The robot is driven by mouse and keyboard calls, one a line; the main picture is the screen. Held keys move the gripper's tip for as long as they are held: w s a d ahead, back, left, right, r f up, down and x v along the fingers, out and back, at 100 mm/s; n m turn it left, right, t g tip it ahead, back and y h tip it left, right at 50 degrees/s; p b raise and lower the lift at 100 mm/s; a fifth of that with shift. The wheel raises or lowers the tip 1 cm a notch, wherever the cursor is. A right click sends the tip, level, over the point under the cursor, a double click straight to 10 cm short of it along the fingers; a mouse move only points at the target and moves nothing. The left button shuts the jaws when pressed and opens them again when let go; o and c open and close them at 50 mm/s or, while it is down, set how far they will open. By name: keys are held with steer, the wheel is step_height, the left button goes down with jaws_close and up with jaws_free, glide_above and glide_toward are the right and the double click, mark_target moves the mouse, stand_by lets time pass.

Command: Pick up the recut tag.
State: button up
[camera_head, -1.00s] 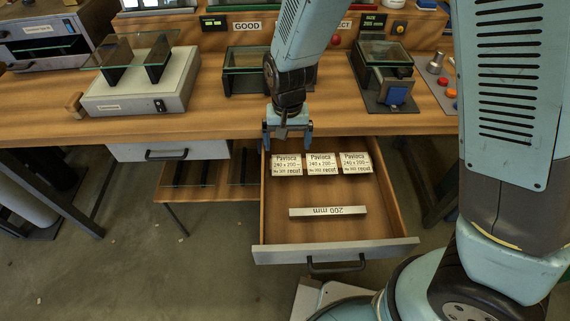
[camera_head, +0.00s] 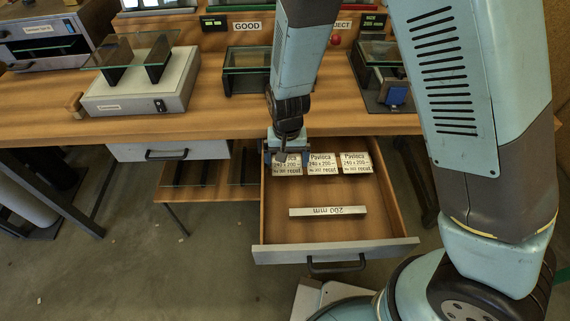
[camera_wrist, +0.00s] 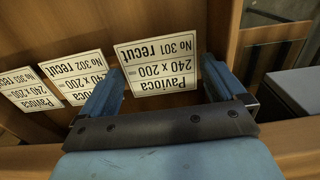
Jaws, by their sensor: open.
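Three white recut tags lie in a row at the back of the open drawer (camera_head: 335,232). The leftmost tag (camera_head: 290,170), partly hidden by my gripper in the head view, reads No 301 (camera_wrist: 158,66) in the wrist view. The middle tag (camera_head: 322,164) reads No 302 in the wrist view (camera_wrist: 75,78). The right tag (camera_head: 356,162) reads No 303 in the wrist view (camera_wrist: 30,90). My gripper (camera_head: 286,157) is open over the leftmost tag. In the wrist view its fingers (camera_wrist: 162,70) stand on either side of tag 301; contact cannot be told.
A 200 mm bar (camera_head: 328,211) lies in the drawer in front of the tags. The drawer's walls stand around them. The wooden bench (camera_head: 215,124) is behind, with a glass-topped grey box (camera_head: 140,95) and two small fixtures.

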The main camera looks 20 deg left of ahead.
steer(key=shift+c, duration=0.4)
steer(key=c, duration=0.6)
